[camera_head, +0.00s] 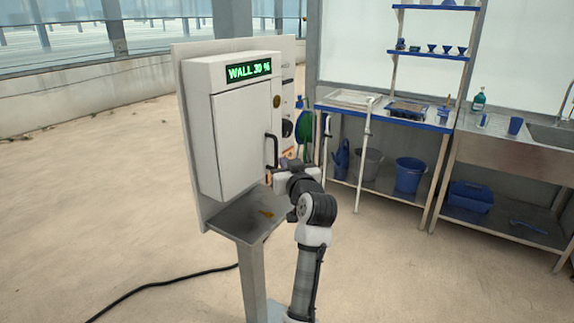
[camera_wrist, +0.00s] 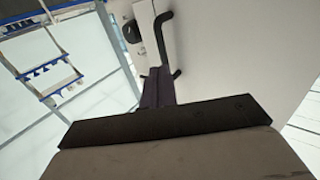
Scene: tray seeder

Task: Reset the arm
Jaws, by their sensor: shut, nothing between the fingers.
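My arm reaches up from the bottom of the head view toward the white wall cabinet (camera_head: 230,140) with a green lit display. My gripper (camera_head: 270,180) is beside the cabinet's right edge, just below the dark door handle (camera_head: 272,150). In the wrist view the shut fingers (camera_wrist: 158,88) point at the handle (camera_wrist: 163,45) and lie close to its lower end. I cannot tell whether they touch it. Nothing shows between the fingers. The cabinet door looks closed.
A grey shelf (camera_head: 235,218) with a small yellow item juts out below the cabinet. A black cable (camera_head: 165,282) runs over the floor. A workbench (camera_head: 385,115) and a sink (camera_head: 550,135) stand behind at the right. The floor at the left is clear.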

